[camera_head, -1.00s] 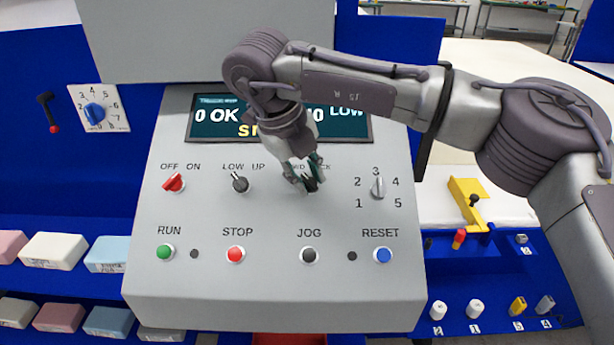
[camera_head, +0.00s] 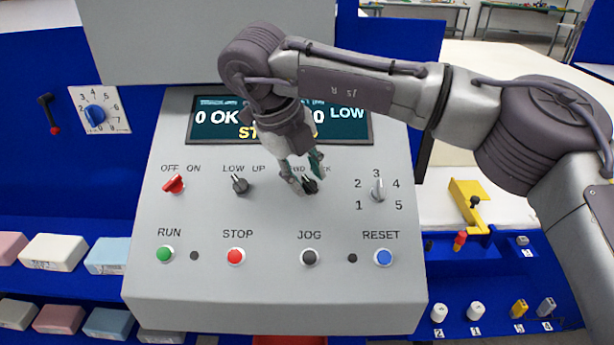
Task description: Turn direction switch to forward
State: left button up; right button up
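The direction switch (camera_head: 310,186) is a small black knob on the sloped grey control panel (camera_head: 275,295), above the JOG button. The label above it is partly hidden by my gripper; "WD" and "CK" letters show. My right gripper (camera_head: 307,177) reaches down from above, its fingers apart and close to the knob. One finger is to the knob's left and the greenish one is to its upper right. I cannot tell whether either touches it. The knob's pointing direction is hard to make out. My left gripper is not in view.
A red OFF/ON switch (camera_head: 173,184) and a LOW/UP switch (camera_head: 240,184) are to the left. A numbered grey selector (camera_head: 377,189) is close on the right. RUN, STOP, JOG and RESET buttons line the panel below. The display (camera_head: 215,117) is partly covered by my arm.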

jog(key=v, duration=1.1)
